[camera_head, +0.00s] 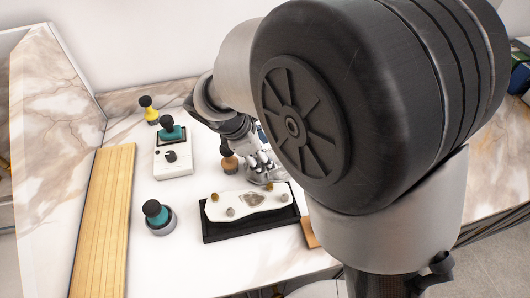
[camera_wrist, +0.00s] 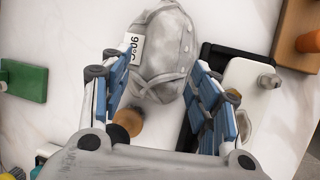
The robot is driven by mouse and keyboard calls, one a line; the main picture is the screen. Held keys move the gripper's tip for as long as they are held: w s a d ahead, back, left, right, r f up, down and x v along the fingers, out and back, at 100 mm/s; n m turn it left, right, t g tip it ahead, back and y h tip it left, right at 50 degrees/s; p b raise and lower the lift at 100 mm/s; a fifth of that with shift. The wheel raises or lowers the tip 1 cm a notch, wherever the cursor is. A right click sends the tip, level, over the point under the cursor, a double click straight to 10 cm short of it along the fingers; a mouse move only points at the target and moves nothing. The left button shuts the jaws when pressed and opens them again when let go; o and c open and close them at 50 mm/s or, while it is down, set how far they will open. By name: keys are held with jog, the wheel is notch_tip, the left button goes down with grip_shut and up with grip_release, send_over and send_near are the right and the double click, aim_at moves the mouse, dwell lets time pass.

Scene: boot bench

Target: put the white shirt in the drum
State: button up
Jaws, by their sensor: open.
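The white shirt (camera_wrist: 165,50) is a crumpled greyish-white bundle with button-like dots and a white tag reading 90°C. In the wrist view it lies on the pale bench top, ahead of and between the fingers of my gripper (camera_wrist: 157,62). The gripper is open, with its blue-padded fingers apart on either side of the bundle's near end; I cannot tell whether they touch it. In the head view my gripper (camera_head: 262,160) is low over the bench behind the black tray, and the shirt is mostly hidden there. I cannot make out a drum in either view.
A black tray (camera_head: 215,232) holding a white slab with small lumps lies close by. A brown dark-topped object (camera_head: 229,161) stands beside my gripper. A white block (camera_head: 173,160), a teal-topped round pot (camera_head: 156,219) and a wooden board (camera_head: 103,222) are left. Bare bench lies between them.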

jog(key=p+v, duration=0.2)
jog(key=v, duration=0.7)
jog(key=shift+r+p, duration=0.2)
jog(key=shift+p, duration=0.2)
